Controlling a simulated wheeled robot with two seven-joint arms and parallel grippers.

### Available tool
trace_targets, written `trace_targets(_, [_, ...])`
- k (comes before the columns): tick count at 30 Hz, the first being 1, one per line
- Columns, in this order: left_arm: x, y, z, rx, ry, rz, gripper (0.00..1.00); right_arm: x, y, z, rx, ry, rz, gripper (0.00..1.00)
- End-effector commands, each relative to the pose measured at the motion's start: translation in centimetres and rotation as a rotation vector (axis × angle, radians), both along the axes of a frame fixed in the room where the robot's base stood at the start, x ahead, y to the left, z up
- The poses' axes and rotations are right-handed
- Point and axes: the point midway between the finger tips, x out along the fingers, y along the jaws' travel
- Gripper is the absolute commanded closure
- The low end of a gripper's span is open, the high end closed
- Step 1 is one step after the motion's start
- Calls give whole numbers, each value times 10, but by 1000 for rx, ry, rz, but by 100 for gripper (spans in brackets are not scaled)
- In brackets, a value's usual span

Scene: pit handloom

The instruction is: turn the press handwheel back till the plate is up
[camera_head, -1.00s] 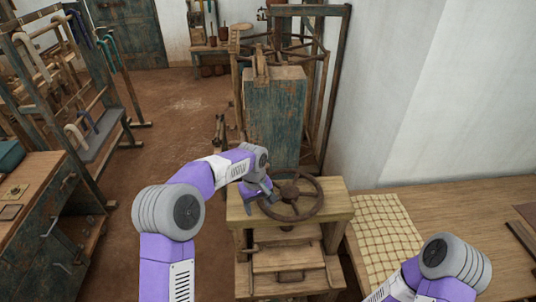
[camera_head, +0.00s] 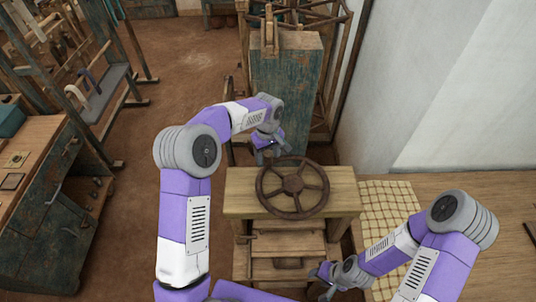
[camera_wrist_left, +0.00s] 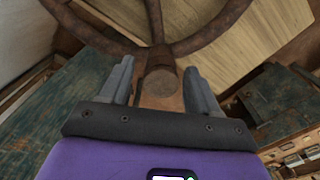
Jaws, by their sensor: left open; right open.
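The press handwheel (camera_head: 292,185), a brown spoked wheel, lies flat above the wooden press top (camera_head: 237,190). Its rim and spokes show in the left wrist view (camera_wrist_left: 158,20). My left gripper (camera_head: 268,151) is open at the wheel's back-left edge. In the wrist view a brown round-ended piece (camera_wrist_left: 160,84) shows between its spread fingers; I cannot tell whether they touch it. My right gripper (camera_head: 323,277) is open and low at the press's front right, apart from the wheel. Wooden boards show below the press top; the plate's height cannot be told.
A worn blue-green cabinet (camera_head: 285,85) stands behind the press. A bench with a checked cloth (camera_head: 392,207) is on the right, by the white wall. A blue-green workbench (camera_head: 52,205) stands at the left. Brown floor lies free between it and the press.

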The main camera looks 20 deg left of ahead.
Motion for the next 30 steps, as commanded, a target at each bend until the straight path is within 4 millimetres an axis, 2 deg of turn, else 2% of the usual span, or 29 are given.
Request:
trace_targets(4, [0, -1, -11, -1, 1, -2, 39, 0, 0, 2, 0, 0, 0, 57])
trace_targets(13, [0, 0, -13, 0, 0, -2, 41, 0, 0, 2, 0, 0, 0, 57])
trace_targets(24, [0, 0, -13, 0, 0, -2, 97, 0, 0, 2, 0, 0, 0, 57])
trace_targets(25, [0, 0, -13, 0, 0, -2, 100, 0, 0, 2, 0, 0, 0, 57])
trace_targets(30, [0, 0, -13, -1, -1, -1, 100, 0, 0, 2, 0, 0, 0, 57])
